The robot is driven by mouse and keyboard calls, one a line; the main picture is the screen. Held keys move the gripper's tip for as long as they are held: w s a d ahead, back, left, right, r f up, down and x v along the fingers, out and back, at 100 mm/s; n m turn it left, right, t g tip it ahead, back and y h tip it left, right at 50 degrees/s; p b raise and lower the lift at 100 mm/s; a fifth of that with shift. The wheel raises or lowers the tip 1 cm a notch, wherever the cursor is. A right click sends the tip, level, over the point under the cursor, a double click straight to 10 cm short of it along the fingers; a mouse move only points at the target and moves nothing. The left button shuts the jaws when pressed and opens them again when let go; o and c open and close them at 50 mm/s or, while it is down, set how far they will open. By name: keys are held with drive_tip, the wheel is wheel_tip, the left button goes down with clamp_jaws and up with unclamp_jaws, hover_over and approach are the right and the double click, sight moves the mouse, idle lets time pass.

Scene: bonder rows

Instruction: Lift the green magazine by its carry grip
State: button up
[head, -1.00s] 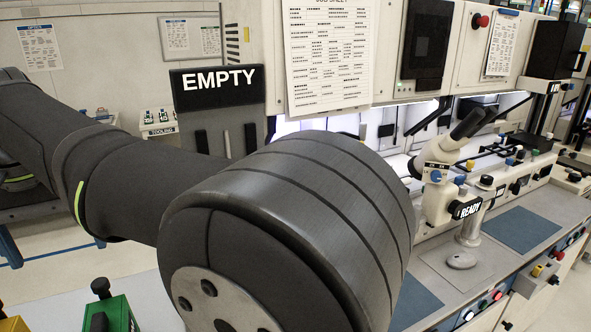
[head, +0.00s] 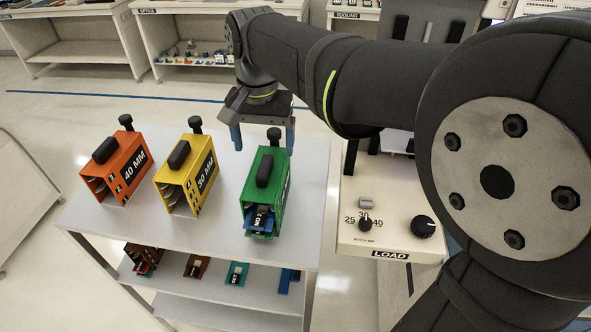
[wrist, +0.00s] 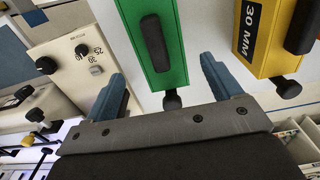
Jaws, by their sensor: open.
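The green magazine (head: 257,200) stands upright on the top shelf of a cart, its open end facing the front with a blue and dark part inside marked "ON". Its black carry grip (head: 264,168) lies along the top. A black knob (head: 274,134) stands at its far end. My gripper (head: 264,138) is open and empty, above and behind the far end of the magazine. In the wrist view, my blue fingers (wrist: 160,76) are spread on either side of the green body (wrist: 174,62), with the carry grip (wrist: 153,42) beyond the fingertips.
A yellow 30 MM magazine (head: 182,190) stands close to the left, and an orange 40 MM magazine (head: 117,172) further left. The cart's top shelf (head: 215,243) is clear in front. A LOAD panel with a dial (head: 390,222) stands at the right.

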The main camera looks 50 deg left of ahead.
sight(268, 187)
wheel_tip(268, 187, down, 10)
drive_tip(key=shift+d+f, duration=0.1)
drive_tip(key=shift+d, duration=0.05)
drive_tip(key=c, duration=1.3)
drive_tip(key=shift+c, duration=0.2)
